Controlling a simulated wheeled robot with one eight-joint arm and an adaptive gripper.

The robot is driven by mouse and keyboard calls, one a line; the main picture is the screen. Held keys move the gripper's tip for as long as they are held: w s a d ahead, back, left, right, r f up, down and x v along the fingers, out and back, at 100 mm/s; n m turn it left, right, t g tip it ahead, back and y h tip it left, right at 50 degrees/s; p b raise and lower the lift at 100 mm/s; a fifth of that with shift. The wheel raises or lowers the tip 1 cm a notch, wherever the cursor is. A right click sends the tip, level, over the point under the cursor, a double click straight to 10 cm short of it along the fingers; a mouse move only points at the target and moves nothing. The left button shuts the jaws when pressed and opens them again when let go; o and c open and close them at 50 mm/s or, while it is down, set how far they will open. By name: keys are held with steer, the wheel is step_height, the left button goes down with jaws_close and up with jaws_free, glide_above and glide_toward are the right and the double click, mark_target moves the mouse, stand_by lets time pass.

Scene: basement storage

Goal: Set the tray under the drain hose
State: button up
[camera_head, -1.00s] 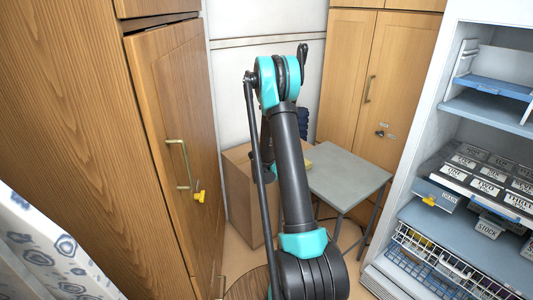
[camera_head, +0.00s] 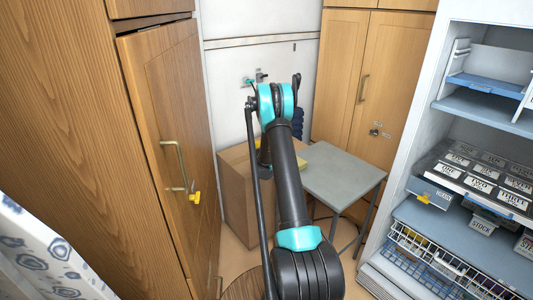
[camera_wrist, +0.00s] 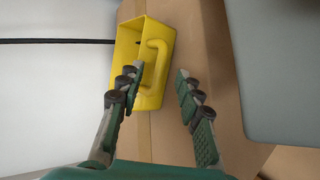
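A yellow tray (camera_wrist: 122,45) with a loop handle lies on top of a cardboard box (camera_wrist: 205,60) in the wrist view. In the head view only a bit of yellow (camera_head: 301,163) shows behind my arm. My gripper (camera_wrist: 158,82) is open, its fingers spread on either side of the tray's handle. The left finger overlaps the tray's opening, and the right finger is over the cardboard. I cannot tell whether either finger touches the tray. A dark line (camera_wrist: 60,41) crosses the pale surface at the left; I cannot tell whether it is the drain hose.
A grey table (camera_head: 340,175) stands right of the cardboard box (camera_head: 235,185). A wooden cabinet (camera_head: 165,120) is close on the left, and another (camera_head: 365,80) stands at the back. Shelves with labelled boxes (camera_head: 480,180) fill the right. A small fitting (camera_head: 258,77) is on the back wall.

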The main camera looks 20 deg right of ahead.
steer(key=shift+x, duration=1.1)
steer(key=shift+c, duration=0.6)
jaws_close()
